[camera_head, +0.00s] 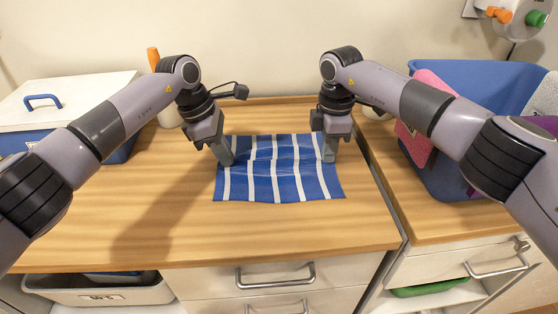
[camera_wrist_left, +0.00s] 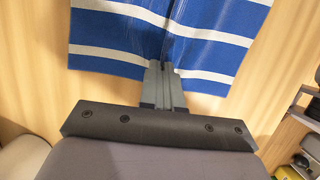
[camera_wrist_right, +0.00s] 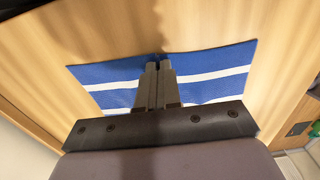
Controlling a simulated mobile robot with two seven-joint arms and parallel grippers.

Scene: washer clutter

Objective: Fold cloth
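A blue cloth (camera_head: 277,180) with white stripes lies on the wooden counter, its surface slightly wrinkled toward the far side. My left gripper (camera_head: 226,158) is at its far left part. In the left wrist view the fingers (camera_wrist_left: 163,72) are together, with the cloth (camera_wrist_left: 215,20) puckered between them. My right gripper (camera_head: 329,156) is at the far right part. In the right wrist view its fingers (camera_wrist_right: 158,70) are close together and the cloth (camera_wrist_right: 210,75) bunches up at their tips. The fingers hide small parts of the cloth edge.
A blue basket (camera_head: 460,180) with clothes stands on the right. A white-lidded blue box (camera_head: 75,100) stands at the back left, near a bottle with an orange top (camera_head: 153,58). The counter (camera_head: 150,220) left and in front of the cloth is clear.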

